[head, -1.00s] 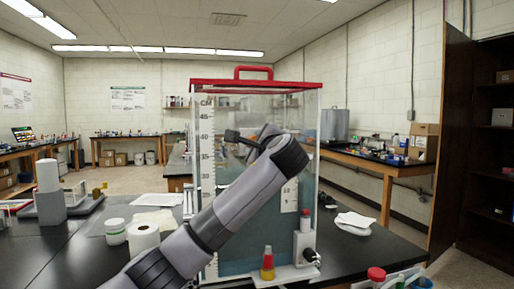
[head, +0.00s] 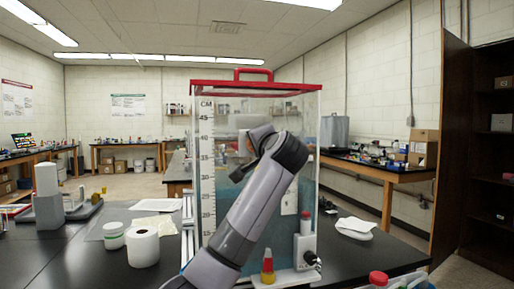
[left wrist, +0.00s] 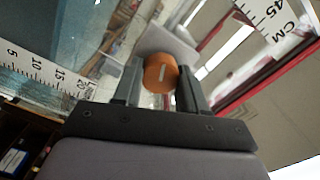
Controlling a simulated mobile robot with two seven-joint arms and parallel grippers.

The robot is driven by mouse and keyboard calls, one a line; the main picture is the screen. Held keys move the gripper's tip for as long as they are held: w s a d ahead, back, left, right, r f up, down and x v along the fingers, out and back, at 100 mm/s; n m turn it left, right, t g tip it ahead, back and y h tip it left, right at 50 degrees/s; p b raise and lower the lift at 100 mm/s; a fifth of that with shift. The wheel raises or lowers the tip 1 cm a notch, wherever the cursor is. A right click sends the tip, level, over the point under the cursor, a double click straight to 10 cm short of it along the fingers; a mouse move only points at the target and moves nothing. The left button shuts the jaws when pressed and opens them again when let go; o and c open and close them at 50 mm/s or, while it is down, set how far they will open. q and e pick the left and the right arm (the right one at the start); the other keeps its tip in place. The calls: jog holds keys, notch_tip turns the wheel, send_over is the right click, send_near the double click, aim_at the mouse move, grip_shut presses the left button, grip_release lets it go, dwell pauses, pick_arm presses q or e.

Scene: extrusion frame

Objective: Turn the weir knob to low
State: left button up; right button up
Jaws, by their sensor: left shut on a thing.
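The weir knob (left wrist: 161,73) is an orange round knob with a short white line on its face, seen in the left wrist view. The line runs nearly upright in that picture, slightly tilted. My left gripper (left wrist: 159,82) is shut on the knob, one dark finger on each side. My arm hides most of the knob and gripper there. No low mark is readable. My right gripper is not in view.
The tank's centimetre scale (head: 207,165) runs up its left side. A red-and-yellow bottle (head: 268,266) and a white fitting with a black knob (head: 312,260) are at its foot. A paper roll (head: 143,248) and white jar (head: 114,236) stand left on the black bench.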

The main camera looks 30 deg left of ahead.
pick_arm(q)
jog(key=shift+f+n, duration=0.15)
jog(key=shift+n, duration=7.65)
jog(key=shift+f+n, duration=0.1)
jog(key=shift+n, duration=7.7)
jog(key=shift+s, duration=0.1)
jog(key=o, duration=1.1)
jog(key=shift+c, duration=0.2)
jog(key=shift+r, duration=0.1)
